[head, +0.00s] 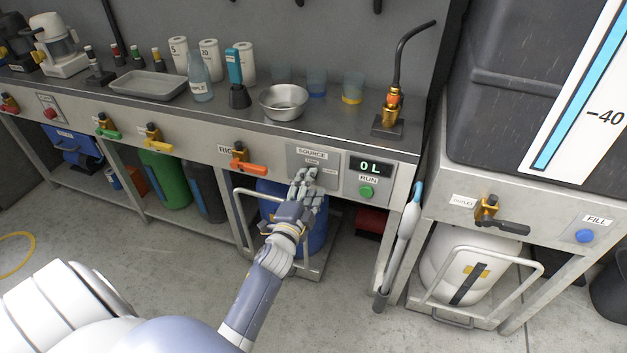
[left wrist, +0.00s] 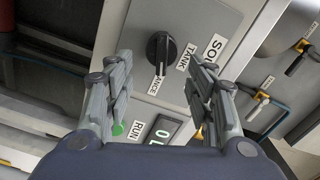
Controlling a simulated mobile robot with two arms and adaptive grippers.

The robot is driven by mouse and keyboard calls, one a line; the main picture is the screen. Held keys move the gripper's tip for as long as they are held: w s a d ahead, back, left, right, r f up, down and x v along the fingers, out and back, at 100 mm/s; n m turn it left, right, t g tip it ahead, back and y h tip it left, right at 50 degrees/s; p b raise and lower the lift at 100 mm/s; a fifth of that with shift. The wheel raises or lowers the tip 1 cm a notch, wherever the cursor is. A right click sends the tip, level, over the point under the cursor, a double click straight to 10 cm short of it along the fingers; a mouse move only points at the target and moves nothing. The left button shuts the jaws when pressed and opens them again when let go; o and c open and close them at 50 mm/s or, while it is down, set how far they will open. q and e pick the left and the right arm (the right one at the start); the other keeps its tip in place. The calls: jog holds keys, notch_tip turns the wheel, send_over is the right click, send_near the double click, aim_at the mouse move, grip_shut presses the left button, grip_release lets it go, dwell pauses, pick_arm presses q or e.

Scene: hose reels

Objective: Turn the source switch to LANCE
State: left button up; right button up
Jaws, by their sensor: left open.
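The source switch panel (head: 300,153) is on the bench front, with the SOURCE label (head: 312,154) at its top. In the left wrist view the source switch (left wrist: 162,50) is a black knob with a white mark. The TANK label (left wrist: 186,55) is right of it and the LANCE label (left wrist: 157,84) is below, partly covered. My left gripper (head: 304,182) is open in front of the panel. Its fingers stand either side of the knob in the wrist picture, with no visible contact. My right gripper is not in view.
A display reading 0 L (head: 370,167) and a green RUN button (head: 366,192) sit just right of the switch. An orange-handled valve (head: 249,168) is left of it. A metal bowl (head: 284,102) stands above.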

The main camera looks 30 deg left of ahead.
pick_arm(q)
jog(key=v, duration=0.9)
